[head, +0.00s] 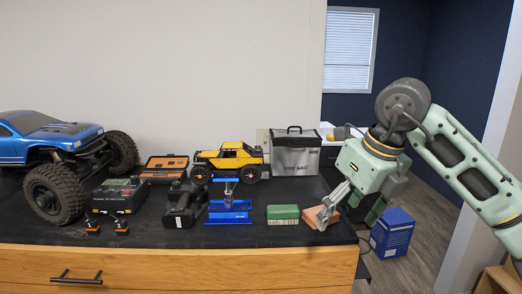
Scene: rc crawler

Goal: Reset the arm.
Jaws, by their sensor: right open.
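My right arm (440,140) comes in from the right and bends at its elbow above the floor beside the workbench. My right gripper (330,208) points down and left at the bench's right end. Its fingers are open and overlap a salmon-coloured block (314,217) in the picture; I cannot tell whether they touch it. My left arm and gripper are not in view.
On the black bench top stand a blue truck (50,139), a yellow crawler (229,157), a grey fire bag (296,158), a blue stand (229,213) and a green box (283,214). A blue carton (392,236) stands on the floor at right.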

